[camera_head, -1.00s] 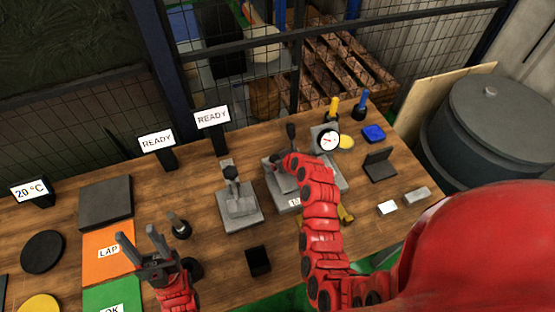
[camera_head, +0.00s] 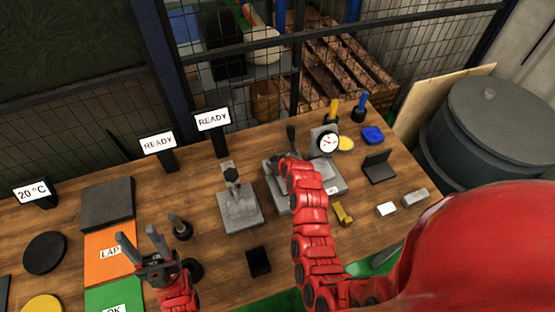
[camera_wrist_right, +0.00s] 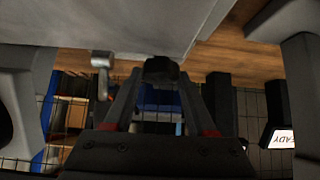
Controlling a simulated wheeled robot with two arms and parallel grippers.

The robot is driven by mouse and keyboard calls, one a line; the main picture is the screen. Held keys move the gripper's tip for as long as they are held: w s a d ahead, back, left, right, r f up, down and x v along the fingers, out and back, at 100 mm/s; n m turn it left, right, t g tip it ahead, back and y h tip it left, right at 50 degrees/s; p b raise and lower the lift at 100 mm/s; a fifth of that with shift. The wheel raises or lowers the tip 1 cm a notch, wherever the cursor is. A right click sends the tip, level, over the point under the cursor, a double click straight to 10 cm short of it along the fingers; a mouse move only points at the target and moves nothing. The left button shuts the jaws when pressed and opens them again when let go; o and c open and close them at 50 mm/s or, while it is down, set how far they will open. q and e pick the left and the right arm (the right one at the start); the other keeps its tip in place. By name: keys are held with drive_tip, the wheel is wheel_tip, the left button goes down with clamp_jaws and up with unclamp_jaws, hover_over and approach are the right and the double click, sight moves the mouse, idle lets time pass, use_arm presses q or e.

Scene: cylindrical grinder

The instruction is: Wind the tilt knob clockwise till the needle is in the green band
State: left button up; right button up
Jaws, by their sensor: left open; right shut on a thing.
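The dial gauge (camera_head: 328,143), a white round face, stands on the grey fixture (camera_head: 328,178) at the back right of the bench. Its needle and bands are too small to read surely. My right gripper (camera_wrist_right: 160,80) is shut on a dark knob (camera_wrist_right: 160,68) at the fixture's side in the right wrist view. In the head view my right arm hides the knob and most of the grip.
A second grey fixture (camera_head: 240,207) with a post stands left of my right arm. Yellow and blue handled tools (camera_head: 360,106) and a dark stand (camera_head: 378,167) are at the right. READY signs (camera_head: 213,121) line the back edge before a mesh fence.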

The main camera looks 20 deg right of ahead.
drive_tip(key=shift+a+m+h, duration=0.2)
drive_tip(key=shift+m+h, duration=0.3)
drive_tip(key=shift+f+m+b, duration=0.15)
drive_tip(key=shift+m+b, duration=0.15)
drive_tip(key=shift+m, duration=0.1)
drive_tip(key=shift+m+h+b, duration=0.35)
drive_tip(key=shift+m+h, duration=0.25)
drive_tip(key=shift+h, duration=0.1)
drive_tip(key=o, duration=1.4)
